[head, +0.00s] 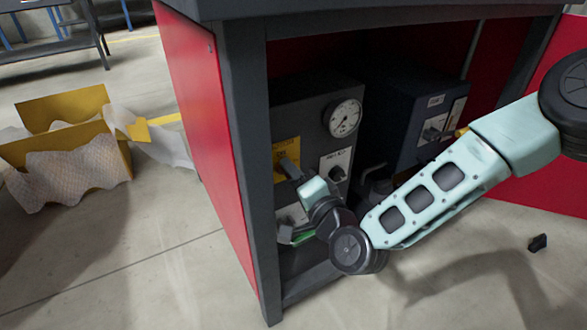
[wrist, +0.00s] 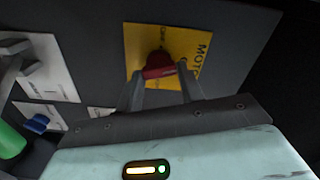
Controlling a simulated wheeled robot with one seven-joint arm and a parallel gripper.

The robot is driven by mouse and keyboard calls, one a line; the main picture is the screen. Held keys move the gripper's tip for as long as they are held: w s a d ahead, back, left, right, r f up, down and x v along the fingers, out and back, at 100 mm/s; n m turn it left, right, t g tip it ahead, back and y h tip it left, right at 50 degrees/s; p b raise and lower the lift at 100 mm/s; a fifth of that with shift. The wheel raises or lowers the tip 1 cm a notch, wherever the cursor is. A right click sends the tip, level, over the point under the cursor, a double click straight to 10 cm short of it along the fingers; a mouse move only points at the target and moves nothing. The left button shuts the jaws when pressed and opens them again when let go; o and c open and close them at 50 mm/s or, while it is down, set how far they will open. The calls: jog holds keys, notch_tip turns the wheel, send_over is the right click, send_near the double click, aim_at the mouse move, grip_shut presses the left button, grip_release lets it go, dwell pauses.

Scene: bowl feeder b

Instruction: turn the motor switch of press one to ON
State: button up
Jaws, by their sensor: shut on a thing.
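The motor switch (wrist: 157,66) is a red knob on a yellow plate (wrist: 195,45) marked "MOTO…" in the wrist view. My gripper (wrist: 160,72) is shut on the red knob, with one finger on each side of it. In the head view the yellow plate (head: 284,152) is on the front of a dark grey box (head: 305,100) inside the cabinet. My gripper (head: 290,170) reaches to it from the lower right and hides the knob there. I cannot read the knob's position for certain.
A round gauge (head: 342,118) and a white-plated switch (head: 337,168) sit beside the yellow plate. A second dark box (head: 405,105) stands to the right. The cabinet's grey post (head: 245,150) is close on the left. A small dark object (head: 538,243) lies on the floor.

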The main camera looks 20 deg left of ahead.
jog(key=shift+f+m+p, duration=0.1)
jog(key=shift+m+p, duration=0.65)
jog(key=shift+m, duration=1.15)
jog(key=o, duration=1)
jog(key=shift+d, duration=0.1)
jog(key=p+v, duration=0.6)
jog(key=v, duration=1.1)
jog(key=shift+s+d, duration=0.15)
jog(key=shift+d, duration=0.05)
jog(key=shift+a, duration=0.1)
